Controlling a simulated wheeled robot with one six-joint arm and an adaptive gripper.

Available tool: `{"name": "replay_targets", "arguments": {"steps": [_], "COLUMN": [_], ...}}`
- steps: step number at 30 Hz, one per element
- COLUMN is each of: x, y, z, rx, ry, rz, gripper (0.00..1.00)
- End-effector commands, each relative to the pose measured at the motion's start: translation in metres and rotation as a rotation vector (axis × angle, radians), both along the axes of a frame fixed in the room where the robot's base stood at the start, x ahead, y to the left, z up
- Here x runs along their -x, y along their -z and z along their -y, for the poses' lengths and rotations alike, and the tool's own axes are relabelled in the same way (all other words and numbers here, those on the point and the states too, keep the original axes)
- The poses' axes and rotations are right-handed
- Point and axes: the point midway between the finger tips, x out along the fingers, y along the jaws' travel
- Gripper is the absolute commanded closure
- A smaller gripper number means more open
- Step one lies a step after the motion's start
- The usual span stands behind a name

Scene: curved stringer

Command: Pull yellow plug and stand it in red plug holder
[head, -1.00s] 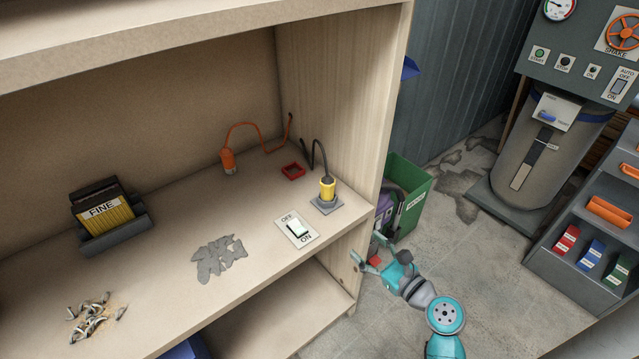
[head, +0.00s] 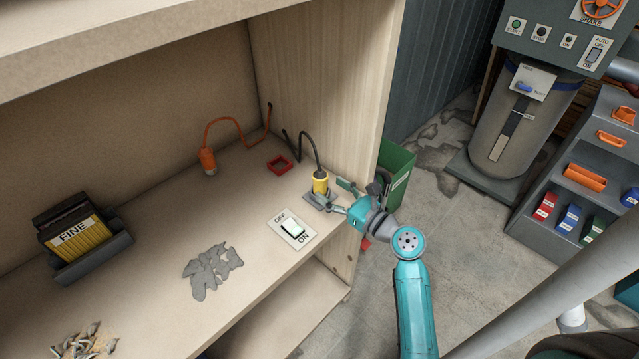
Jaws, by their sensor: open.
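The yellow plug (head: 320,184) stands upright in a grey socket base (head: 313,201) near the shelf's right front corner, with a black cord curving up from its top to the side wall. The red plug holder (head: 279,164), a small square frame, lies on the shelf behind and left of the plug and looks empty. My gripper (head: 336,196) is open just right of the plug, its fingers pointing left toward it. I cannot tell whether a finger touches the plug.
An orange plug (head: 207,161) with an orange cord stands at the back. A white OFF/ON switch (head: 292,229) sits in front of the socket. The right side wall (head: 340,100) of the shelf rises close behind my gripper. A box marked FINE (head: 72,235) is at left.

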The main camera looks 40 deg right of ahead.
Motion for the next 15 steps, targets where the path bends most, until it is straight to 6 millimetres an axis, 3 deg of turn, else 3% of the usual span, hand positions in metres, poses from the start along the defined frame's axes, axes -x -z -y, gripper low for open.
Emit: {"name": "replay_targets", "arguments": {"steps": [15], "x": [-0.052], "y": [0.0], "z": [0.003], "rx": [0.0], "ry": [0.0], "rz": [0.0], "gripper": [0.32]}}
